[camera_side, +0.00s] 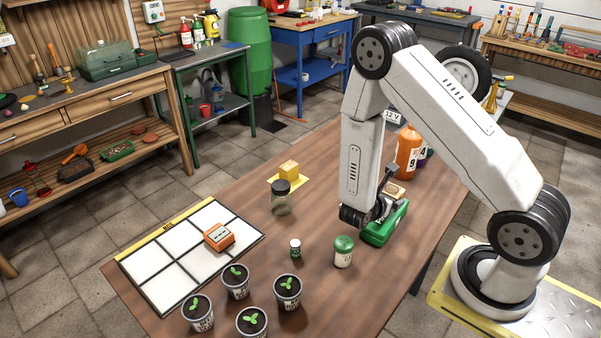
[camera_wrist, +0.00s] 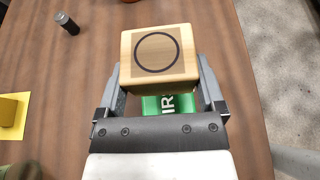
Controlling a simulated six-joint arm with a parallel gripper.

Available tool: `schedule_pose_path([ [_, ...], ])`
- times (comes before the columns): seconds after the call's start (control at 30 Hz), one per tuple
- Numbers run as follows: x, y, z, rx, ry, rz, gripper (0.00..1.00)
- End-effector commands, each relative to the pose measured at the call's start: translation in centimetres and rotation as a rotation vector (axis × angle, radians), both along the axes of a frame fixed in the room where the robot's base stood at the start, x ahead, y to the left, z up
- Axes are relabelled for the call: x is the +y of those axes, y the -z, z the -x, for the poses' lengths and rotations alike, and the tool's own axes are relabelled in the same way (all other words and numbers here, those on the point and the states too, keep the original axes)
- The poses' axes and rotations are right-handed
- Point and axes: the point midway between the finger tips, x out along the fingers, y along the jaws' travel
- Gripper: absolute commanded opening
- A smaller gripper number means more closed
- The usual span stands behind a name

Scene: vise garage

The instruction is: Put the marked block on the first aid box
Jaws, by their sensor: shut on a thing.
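The marked block (camera_wrist: 158,55) is pale wood with a dark ring on a brown square. In the wrist view it sits between the two fingers of my gripper (camera_wrist: 160,78), which is shut on it. I cannot tell whether the block touches the box.
A green-lidded jar (camera_side: 343,251) and a small bottle (camera_side: 295,248) stand left of the box. A dark-lidded jar (camera_side: 281,198) and a yellow block (camera_side: 289,169) are farther left. An orange bottle (camera_side: 407,152) stands behind. Potted seedlings (camera_side: 236,281) and a white grid panel (camera_side: 185,248) fill the front left.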

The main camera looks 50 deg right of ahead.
Motion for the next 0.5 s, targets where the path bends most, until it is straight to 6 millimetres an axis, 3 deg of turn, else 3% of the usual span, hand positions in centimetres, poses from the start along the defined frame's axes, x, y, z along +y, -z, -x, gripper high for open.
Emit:
schedule_pose_path([
  [0.3,0.0,2.6,0.1,0.003,0.001,0.0,0.18],
  [0.5,0.0,3.1,0.0,0.0,0.001,0.0,0.18],
])
